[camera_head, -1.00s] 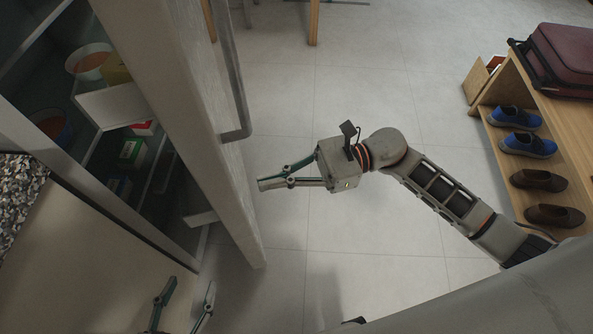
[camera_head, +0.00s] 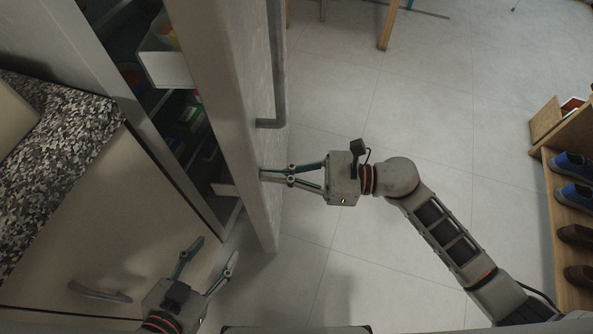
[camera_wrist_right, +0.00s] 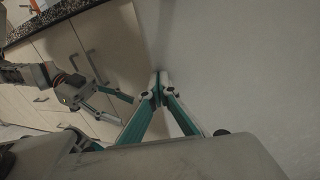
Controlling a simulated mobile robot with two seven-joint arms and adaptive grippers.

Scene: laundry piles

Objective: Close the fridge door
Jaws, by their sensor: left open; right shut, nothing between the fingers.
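The fridge door (camera_head: 220,90) is a tall pale panel standing ajar in the head view, with a grey bar handle (camera_head: 278,80) on its outer face. Shelves with food boxes show in the narrowed gap between the door and the fridge body (camera_head: 150,130). My right gripper (camera_head: 264,175) is shut and empty. Its fingertips are at the door's outer face, below the handle; in the right wrist view the tips (camera_wrist_right: 160,78) meet the pale door surface (camera_wrist_right: 240,60). My left gripper (camera_head: 217,250) is open and empty, low in front of the fridge, left of the door's free edge.
A cabinet with a speckled counter (camera_head: 60,150) and a handle (camera_head: 100,293) lies at the left. A wooden shoe rack (camera_head: 556,215) stands at the right. The tiled floor (camera_head: 430,110) between is clear.

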